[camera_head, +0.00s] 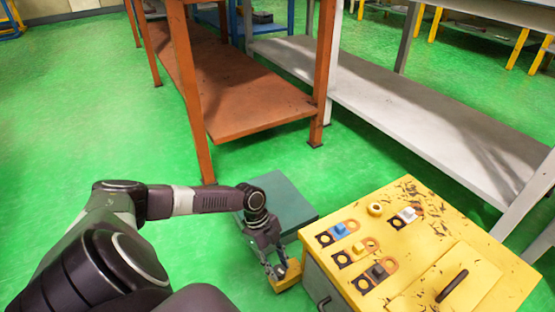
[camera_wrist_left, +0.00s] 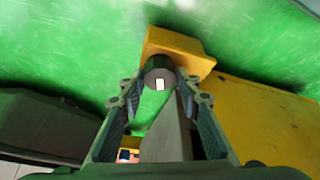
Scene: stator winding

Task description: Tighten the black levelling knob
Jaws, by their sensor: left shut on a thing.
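The black levelling knob (camera_wrist_left: 158,66) shows in the left wrist view as a dark round knob with a small white mark on its face. It sits against a yellow block (camera_wrist_left: 188,45), which also shows in the head view (camera_head: 288,278) low at the side of the yellow-topped cabinet. My left gripper (camera_head: 277,269) reaches down there. In the head view the knob is hidden by the gripper. My right gripper is not in view.
The yellow cabinet top (camera_head: 450,215) carries several coloured latches, a yellow ring (camera_head: 375,209) and a black handle (camera_head: 452,286). A grey-green box (camera_head: 285,195) stands behind the gripper. An orange shelf (camera_head: 240,95) and a grey shelf (camera_head: 440,125) stand farther back. Green floor at left is clear.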

